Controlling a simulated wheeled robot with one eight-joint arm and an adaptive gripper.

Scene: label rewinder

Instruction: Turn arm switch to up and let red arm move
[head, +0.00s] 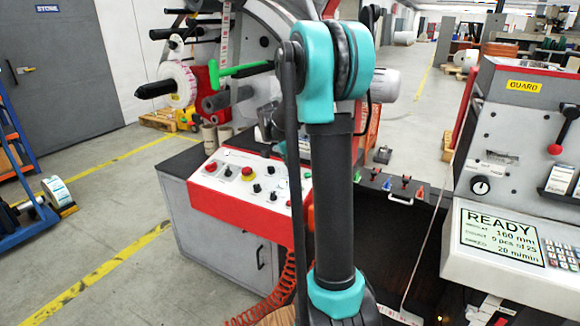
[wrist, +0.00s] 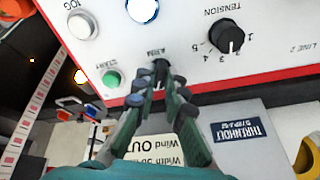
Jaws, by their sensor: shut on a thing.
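In the wrist view, the arm switch (wrist: 160,70) is a small black knob under the label "ARM" on the white panel (wrist: 185,45). My gripper (wrist: 158,88) is at this knob, with its dark finger pads on either side, shut on it. The fingers partly hide the knob, so I cannot tell which way it points. In the head view, the control panel (head: 240,172) is left of my arm, which hides my gripper and the switch.
A green START button (wrist: 112,79) and a black TENSION dial (wrist: 231,39) flank the switch. In the head view, a label roll (head: 180,82) hangs on the machine, and a display (head: 502,236) reads READY at right.

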